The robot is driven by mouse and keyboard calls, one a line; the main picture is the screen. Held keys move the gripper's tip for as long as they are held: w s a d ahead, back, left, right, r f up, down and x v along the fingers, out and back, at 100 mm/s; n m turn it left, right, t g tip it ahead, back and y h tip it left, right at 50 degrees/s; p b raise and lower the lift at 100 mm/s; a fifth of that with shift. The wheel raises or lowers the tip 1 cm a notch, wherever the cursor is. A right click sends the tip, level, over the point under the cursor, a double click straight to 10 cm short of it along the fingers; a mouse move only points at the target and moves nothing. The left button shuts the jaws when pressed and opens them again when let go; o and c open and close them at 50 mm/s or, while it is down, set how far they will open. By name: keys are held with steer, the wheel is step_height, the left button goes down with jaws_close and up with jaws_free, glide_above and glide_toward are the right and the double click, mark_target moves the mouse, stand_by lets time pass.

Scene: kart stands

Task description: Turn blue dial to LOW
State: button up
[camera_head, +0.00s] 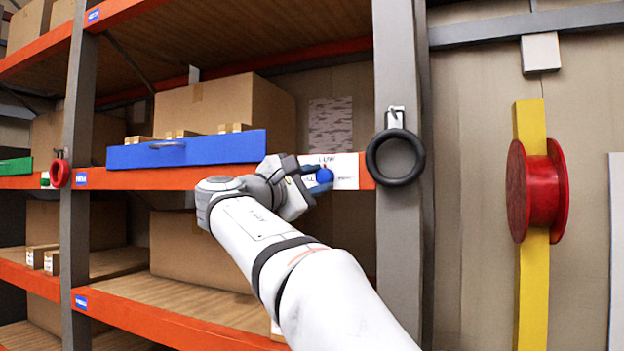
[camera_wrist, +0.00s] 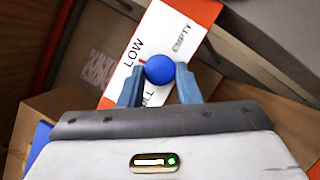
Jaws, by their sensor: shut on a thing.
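The blue dial (camera_wrist: 160,69) sits on a white label plate (camera_wrist: 150,35) marked LOW, EMPTY and a partly hidden word ending in LL. A small red mark on the dial's edge points toward the word LOW in the wrist view. In the head view, the dial (camera_head: 324,176) is on the orange shelf beam, with LOW above it. My gripper (camera_wrist: 159,88) is shut on the dial, one finger on each side. The fingers cover part of the label.
A blue drawer or tray front (camera_head: 190,149) with a handle is on the beam left of my gripper. A black ring (camera_head: 395,181) hangs on the grey post to the right. A red spool (camera_head: 540,190) is on a yellow post farther right. Cardboard boxes (camera_head: 215,105) fill the shelves.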

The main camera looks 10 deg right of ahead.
steer(key=shift+r+m, duration=0.2)
steer(key=shift+m, duration=0.4)
steer(key=shift+g, duration=0.3)
steer(key=o, duration=1)
steer(key=shift+w+f, duration=0.1)
steer(key=shift+a+f, duration=0.1)
steer(key=shift+a, duration=0.1)
steer(key=b+v, duration=0.1)
steer(key=v, duration=0.6)
steer(key=shift+s+a+b, duration=0.15)
steer(key=shift+s+b, duration=0.1)
steer(key=shift+b, duration=0.05)
